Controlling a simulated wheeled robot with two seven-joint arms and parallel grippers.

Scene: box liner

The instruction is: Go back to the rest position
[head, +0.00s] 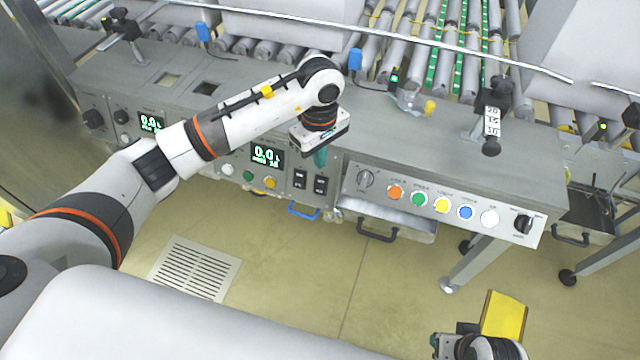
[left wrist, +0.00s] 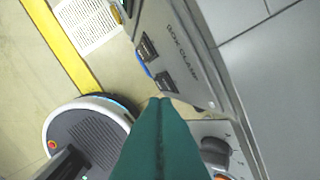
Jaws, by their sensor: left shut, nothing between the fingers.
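My left gripper (head: 320,158) hangs from the left arm, which reaches across from the left of the head view. It points down in front of the machine's control console (head: 445,170). Its teal fingers also show in the left wrist view (left wrist: 160,102), pressed together with nothing between them. The fingers appear apart from the console's front, near the two black switches (head: 310,181). Part of my right arm's end, with my right gripper (head: 436,345), shows at the bottom right edge of the head view. Its fingers are too cut off to read.
The console carries coloured buttons (head: 419,199), knobs and a black drawer handle (head: 377,231). Roller conveyors (head: 460,60) lie behind it. Open floor lies between the console and me.

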